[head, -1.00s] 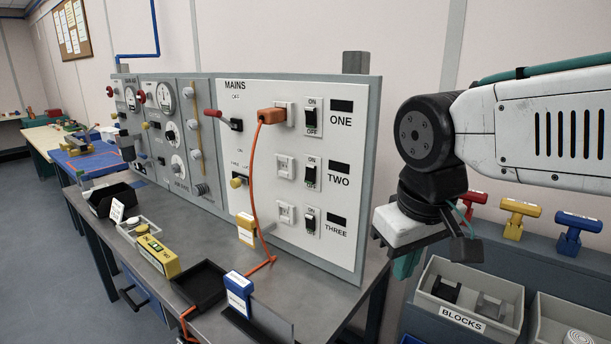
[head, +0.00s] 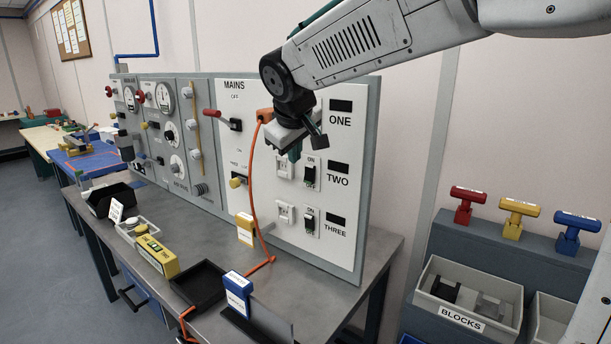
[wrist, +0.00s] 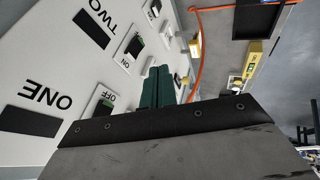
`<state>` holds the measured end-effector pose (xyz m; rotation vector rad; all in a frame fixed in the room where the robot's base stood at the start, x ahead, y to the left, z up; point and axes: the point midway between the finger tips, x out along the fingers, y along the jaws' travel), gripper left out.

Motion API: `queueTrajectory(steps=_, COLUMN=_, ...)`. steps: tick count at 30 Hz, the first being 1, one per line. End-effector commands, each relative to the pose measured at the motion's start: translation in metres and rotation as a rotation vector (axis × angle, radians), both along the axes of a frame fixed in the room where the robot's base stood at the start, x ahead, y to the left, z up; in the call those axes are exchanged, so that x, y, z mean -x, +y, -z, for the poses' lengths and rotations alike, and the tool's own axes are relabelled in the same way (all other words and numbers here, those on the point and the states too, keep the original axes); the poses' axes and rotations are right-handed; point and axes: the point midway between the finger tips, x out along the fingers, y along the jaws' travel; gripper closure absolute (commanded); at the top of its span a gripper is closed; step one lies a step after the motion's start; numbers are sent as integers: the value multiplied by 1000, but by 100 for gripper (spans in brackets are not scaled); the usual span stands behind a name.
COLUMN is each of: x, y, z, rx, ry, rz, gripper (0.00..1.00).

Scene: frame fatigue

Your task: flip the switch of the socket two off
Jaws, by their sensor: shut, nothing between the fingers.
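The switch of socket two (head: 310,175) is a dark rocker on a white plate on the MAINS panel (head: 258,90), left of the TWO label. It also shows in the wrist view (wrist: 134,46) with ON lettering beside it; which way the rocker is tilted I cannot tell for sure. My gripper (head: 295,155) is shut and empty, in front of the panel, above and left of that switch. Its dark green fingers (wrist: 158,88) are together in the wrist view and look apart from the switch. My wrist hides switch one and part of its socket in the head view.
An orange plug (head: 265,115) sits in socket one, its cord hanging down to the bench (head: 340,262). Switch three (head: 309,220) is below switch two. A red-handled lever (head: 213,113) is left of the plug.

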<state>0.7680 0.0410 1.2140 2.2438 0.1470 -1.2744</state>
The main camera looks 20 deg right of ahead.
Motion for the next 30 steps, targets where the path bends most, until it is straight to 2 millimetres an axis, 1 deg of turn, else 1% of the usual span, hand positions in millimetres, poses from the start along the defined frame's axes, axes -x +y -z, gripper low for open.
queueTrajectory(steps=5, x=-2, y=-1, z=4, rx=0, ry=2, rz=2, gripper=100)
queueTrajectory(steps=8, x=-8, y=-3, z=13, rx=0, ry=4, rz=2, gripper=100)
queueTrajectory(steps=11, x=-17, y=-6, z=28, rx=0, ry=4, rz=3, gripper=100)
queueTrajectory(steps=21, x=-55, y=-19, z=87, rx=0, ry=5, rz=2, gripper=100)
queueTrajectory(steps=24, x=-65, y=-34, z=86, rx=-1, ry=1, rz=6, gripper=100)
queueTrajectory(steps=30, x=-74, y=-48, z=88, rx=-2, ry=2, rz=3, gripper=100)
